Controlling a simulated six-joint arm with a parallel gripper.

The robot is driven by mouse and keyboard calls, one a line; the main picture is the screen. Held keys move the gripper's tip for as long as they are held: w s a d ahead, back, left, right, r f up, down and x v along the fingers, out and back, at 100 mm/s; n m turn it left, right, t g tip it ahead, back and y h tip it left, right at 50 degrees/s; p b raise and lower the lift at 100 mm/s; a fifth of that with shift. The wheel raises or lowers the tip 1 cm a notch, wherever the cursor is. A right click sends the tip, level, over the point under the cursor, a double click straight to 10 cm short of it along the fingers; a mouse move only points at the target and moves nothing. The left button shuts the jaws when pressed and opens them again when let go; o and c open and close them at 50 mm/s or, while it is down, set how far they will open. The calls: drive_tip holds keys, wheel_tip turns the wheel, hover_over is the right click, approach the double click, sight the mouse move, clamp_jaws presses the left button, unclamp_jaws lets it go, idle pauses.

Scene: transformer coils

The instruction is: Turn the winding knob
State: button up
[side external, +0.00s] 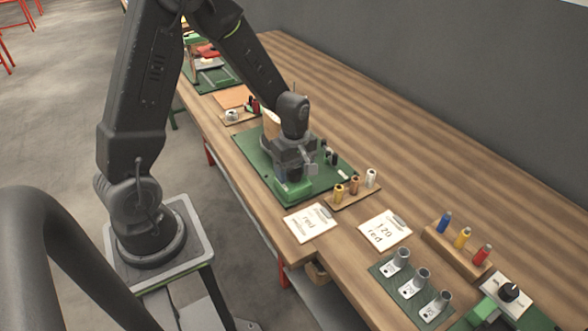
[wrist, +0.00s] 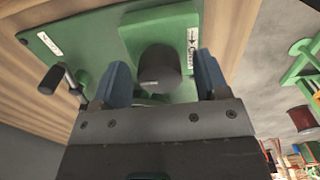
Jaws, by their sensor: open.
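A dark round knob (wrist: 158,70) stands on a raised green block (wrist: 170,25) in the wrist view. The block carries a white label with an arrow. My gripper (wrist: 163,78) is open, with a blue finger on either side of the knob and visible gaps between. I cannot tell how deep the knob sits between the fingers. In the side view my gripper (side external: 294,172) is low over the green board (side external: 250,150), at the block (side external: 292,190); the knob is hidden there behind my gripper.
A crank handle (wrist: 60,80) stands on the board beside my gripper. A rack of small spools (side external: 355,188) and two written cards (side external: 310,222) lie close by. Another black knob (side external: 509,291), a holder with colored bottles (side external: 458,248) and a tray of metal cups (side external: 411,288) are farther right.

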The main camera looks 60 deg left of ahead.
drive_tip(key=c, duration=0.9)
drive_tip(key=m, duration=0.5)
drive_tip(key=shift+m, duration=0.4)
drive_tip(key=m, duration=0.5)
drive_tip(key=shift+m, duration=0.4)
idle(0.3)
drive_tip(key=o, duration=0.9)
